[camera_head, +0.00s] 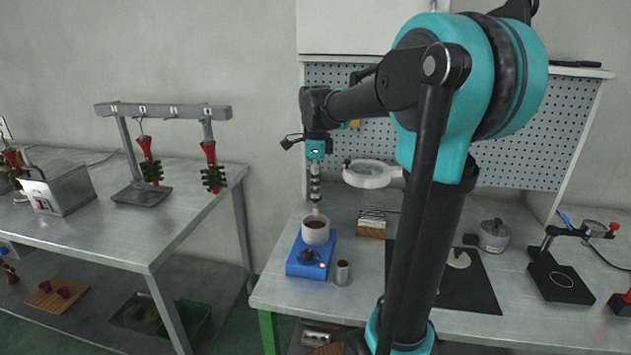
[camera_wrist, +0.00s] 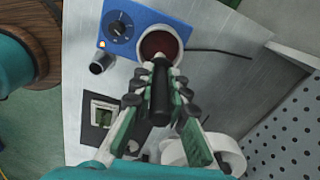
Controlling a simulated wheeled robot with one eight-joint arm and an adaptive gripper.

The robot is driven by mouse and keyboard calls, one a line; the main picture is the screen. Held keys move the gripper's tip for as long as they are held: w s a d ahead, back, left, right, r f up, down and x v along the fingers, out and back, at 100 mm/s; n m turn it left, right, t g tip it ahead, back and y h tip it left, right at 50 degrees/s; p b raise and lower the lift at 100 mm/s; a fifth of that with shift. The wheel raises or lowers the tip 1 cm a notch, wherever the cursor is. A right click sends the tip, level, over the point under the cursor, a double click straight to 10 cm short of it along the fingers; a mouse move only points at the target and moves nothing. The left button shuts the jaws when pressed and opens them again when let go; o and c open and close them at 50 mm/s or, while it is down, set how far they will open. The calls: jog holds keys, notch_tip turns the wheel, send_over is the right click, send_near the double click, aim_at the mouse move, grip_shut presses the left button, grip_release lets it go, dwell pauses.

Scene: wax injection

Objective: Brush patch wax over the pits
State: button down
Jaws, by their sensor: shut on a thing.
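My gripper (camera_head: 316,188) points down over the wax pot and is shut on a slim tool with a dark handle (camera_wrist: 160,95), seemingly the brush. The tool's lower end reaches the mouth of the pot; its tip is hard to make out. The wax pot (camera_head: 316,236) is pale, holds dark red wax (camera_wrist: 158,45), and stands on a blue heater (camera_head: 304,262) with a dial and a lit orange lamp. A pale piece (camera_head: 459,258) lies on the black mat (camera_head: 480,290) to the right. Whether it has pits cannot be told.
A small metal cup (camera_head: 342,272) stands right of the heater. A magnifier ring (camera_head: 368,174) hangs behind, with a wooden card block (camera_head: 371,230) below it. A grey lidded pot (camera_head: 494,237) and a black stand (camera_head: 560,280) are farther right. Red-and-green trees (camera_head: 212,170) hang at left.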

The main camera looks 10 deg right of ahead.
aim_at(316, 207)
jog(key=shift+f, duration=2.85)
jog(key=shift+f, duration=0.55)
jog(key=shift+r, duration=0.1)
jog(key=shift+r, duration=3.45)
